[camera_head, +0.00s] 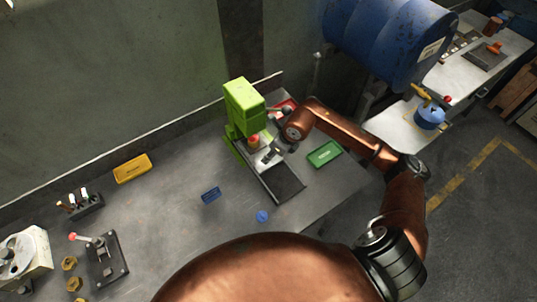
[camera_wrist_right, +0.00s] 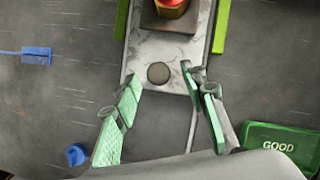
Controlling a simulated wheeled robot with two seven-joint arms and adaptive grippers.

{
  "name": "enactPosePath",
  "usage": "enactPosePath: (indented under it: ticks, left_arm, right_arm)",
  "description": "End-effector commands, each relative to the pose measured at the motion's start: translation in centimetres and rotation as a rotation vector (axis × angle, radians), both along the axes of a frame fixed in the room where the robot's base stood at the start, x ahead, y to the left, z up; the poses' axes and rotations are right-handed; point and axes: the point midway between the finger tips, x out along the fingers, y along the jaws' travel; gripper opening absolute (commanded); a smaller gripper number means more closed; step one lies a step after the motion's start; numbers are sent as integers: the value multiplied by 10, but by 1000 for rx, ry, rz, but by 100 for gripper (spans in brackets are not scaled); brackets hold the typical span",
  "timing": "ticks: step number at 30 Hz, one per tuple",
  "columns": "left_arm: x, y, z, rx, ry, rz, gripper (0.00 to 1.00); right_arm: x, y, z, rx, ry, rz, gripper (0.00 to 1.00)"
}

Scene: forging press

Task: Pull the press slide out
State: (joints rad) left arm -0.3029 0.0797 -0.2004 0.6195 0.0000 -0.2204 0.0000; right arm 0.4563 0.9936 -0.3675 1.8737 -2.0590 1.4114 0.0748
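The green press (camera_head: 243,100) stands on the grey bench near the wall. Its press slide (camera_wrist_right: 178,48) is a light, worn metal plate between green side rails, with a dark round knob (camera_wrist_right: 158,73) near its front end. A red and yellow part (camera_head: 254,141) sits on the slide's rear. My right gripper (camera_head: 271,153) is over the slide's front, and in the wrist view its fingers (camera_wrist_right: 162,80) are spread apart with the tips on either side of the knob. A gap shows between knob and fingers. My left gripper is not in view.
A dark track (camera_head: 285,184) extends in front of the slide. A green GOOD tray (camera_head: 324,153) lies right of it. A blue block (camera_head: 211,194) and blue round piece (camera_head: 263,216) lie left and in front. A yellow tray (camera_head: 132,168) is farther left. A blue drum (camera_head: 385,35) is behind.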

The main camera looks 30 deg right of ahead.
Motion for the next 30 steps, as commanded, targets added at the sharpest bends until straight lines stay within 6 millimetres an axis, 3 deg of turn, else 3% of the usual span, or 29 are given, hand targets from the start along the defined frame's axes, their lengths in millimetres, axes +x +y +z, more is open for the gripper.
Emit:
enactPosePath:
  ticks: [6,14,30]
  left_arm:
    - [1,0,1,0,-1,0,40]
    - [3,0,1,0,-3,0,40]
    - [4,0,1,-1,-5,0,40]
  right_arm:
    - [6,5,-14,1,0,3,39]
    - [6,6,-15,1,-2,4,39]
    - [7,6,-15,1,-2,4,2]
